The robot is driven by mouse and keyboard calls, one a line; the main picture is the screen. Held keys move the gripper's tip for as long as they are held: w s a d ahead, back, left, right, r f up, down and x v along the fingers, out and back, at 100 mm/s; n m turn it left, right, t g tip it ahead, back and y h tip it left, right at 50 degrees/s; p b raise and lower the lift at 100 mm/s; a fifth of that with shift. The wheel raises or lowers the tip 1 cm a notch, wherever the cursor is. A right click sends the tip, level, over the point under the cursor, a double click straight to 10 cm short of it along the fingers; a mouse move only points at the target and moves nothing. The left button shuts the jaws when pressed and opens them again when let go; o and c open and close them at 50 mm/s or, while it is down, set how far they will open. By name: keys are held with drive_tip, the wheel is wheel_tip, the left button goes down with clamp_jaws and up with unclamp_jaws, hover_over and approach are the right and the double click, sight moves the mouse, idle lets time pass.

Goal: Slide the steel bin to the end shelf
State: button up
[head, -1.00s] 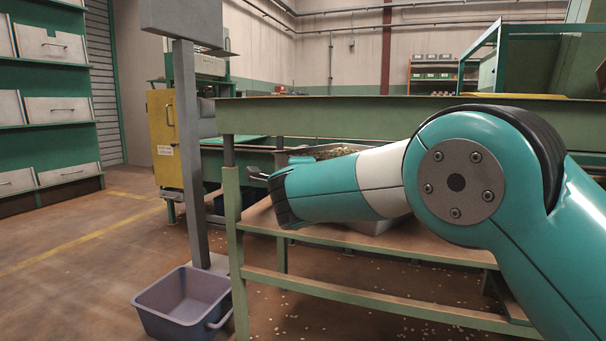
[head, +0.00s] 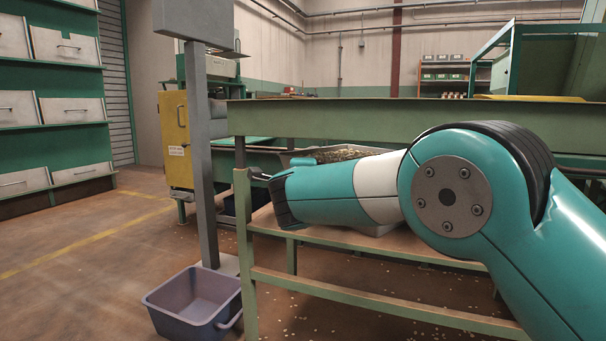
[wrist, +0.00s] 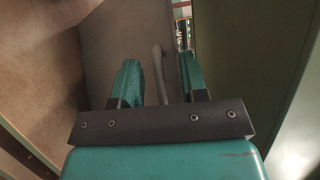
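The steel bin (head: 375,229) is grey and holds a heap of brown nuts. In the head view it stands on the wooden lower shelf of a green bench, and my teal and white arm covers much of it. My gripper (wrist: 157,60) shows in the wrist view with its two teal fingers apart. A thin pale bar (wrist: 160,75) shows between them, with gaps on both sides; I cannot tell if it is part of the bin. In the head view the gripper is mostly hidden behind my forearm, at the bin's left end.
The green bench's top beam (head: 400,112) runs above the shelf and its front leg (head: 246,255) stands close left of my forearm. A grey post (head: 202,160) and a purple-grey tub (head: 195,305) stand left of it. Open floor (head: 80,260) lies further left.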

drive_tip(key=shift+s, duration=0.1)
drive_tip(key=s+p, duration=0.4)
drive_tip(key=s, duration=1.3)
drive_tip(key=shift+s+d+f+p, duration=0.15)
drive_tip(key=shift+d+f+p, duration=0.1)
drive_tip(key=shift+p, duration=0.1)
drive_tip(key=s+d+r+n+g+p, duration=0.2)
drive_tip(key=d+r+n+g+p, duration=0.15)
drive_tip(key=d+p, duration=0.25)
drive_tip(key=s+d+r+n+g+p, duration=0.2)
drive_tip(key=d+r+n+g+p, duration=0.1)
drive_tip(key=d+g+p, duration=0.3)
drive_tip(key=s+d+r+n+g+y+p, duration=0.1)
drive_tip(key=s+d+r+n+g+p, duration=0.2)
drive_tip(key=s+n+p, duration=0.4)
drive_tip(key=s+r+n+g+y+p, duration=0.1)
drive_tip(key=s+r+n+g+p, duration=0.15)
drive_tip(key=s+r+n, duration=0.5)
drive_tip(key=s+d+r+n+g+y+p, duration=0.2)
drive_tip(key=s+r+n+g+p, duration=0.15)
drive_tip(key=s, duration=0.65)
wheel_tip(320, 180, up, 36)
drive_tip(key=p, duration=3.7)
drive_tip(key=shift+s+a, duration=0.25)
drive_tip(key=shift+s, duration=0.1)
